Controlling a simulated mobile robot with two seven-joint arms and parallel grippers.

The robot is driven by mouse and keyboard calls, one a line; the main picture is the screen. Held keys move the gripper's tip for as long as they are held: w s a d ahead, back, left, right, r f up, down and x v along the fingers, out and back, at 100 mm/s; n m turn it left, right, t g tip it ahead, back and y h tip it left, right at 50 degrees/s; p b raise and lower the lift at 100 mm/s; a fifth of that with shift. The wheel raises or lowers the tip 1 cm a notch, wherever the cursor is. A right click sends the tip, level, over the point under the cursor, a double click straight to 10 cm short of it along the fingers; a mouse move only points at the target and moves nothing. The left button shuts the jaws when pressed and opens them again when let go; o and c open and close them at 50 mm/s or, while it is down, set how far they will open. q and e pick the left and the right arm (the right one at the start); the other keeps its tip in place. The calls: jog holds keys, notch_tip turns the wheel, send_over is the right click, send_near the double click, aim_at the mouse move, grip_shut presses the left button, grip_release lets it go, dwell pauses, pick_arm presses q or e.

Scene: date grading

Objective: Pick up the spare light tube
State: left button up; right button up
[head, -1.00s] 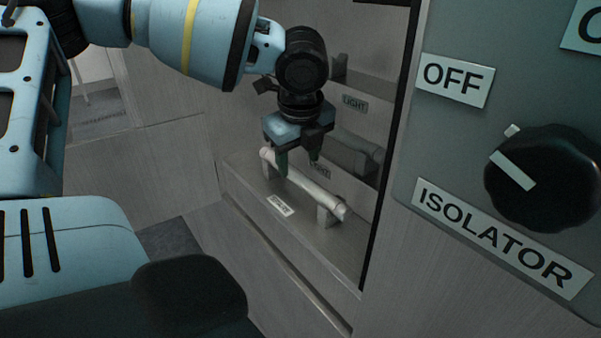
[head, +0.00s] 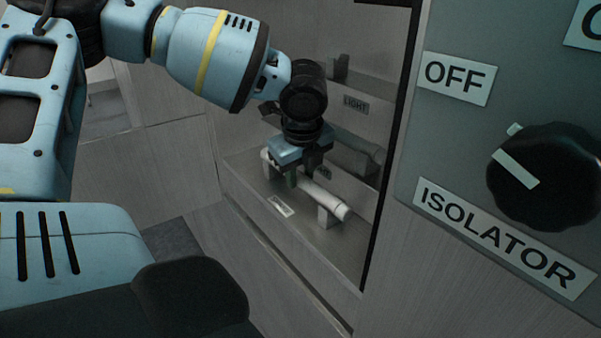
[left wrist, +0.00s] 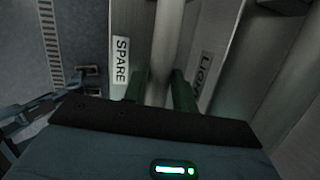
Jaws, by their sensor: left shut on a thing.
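The spare light tube (head: 326,201) is a pale white cylinder lying at a slant on a low holder in the open recess. In the left wrist view the tube (left wrist: 168,45) runs between the green fingers, beside a label reading SPARE (left wrist: 121,61). My left gripper (head: 300,180) points down and is shut on the tube, around its middle or a little toward its far end. In the left wrist view my left gripper (left wrist: 160,88) has a finger on each side of the tube. The tube still appears to rest at its holder. My right gripper is not in view.
A label reading LIGHT (head: 355,104) is on the recess back wall, above another grey fitting (head: 355,150). At the right, a panel carries a black isolator knob (head: 550,178) and an OFF label (head: 456,78). The recess's front ledge (head: 285,250) lies below the tube.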

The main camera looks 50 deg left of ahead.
pick_arm(q)
jog(key=shift+c, duration=0.9)
jog(key=shift+r, duration=0.15)
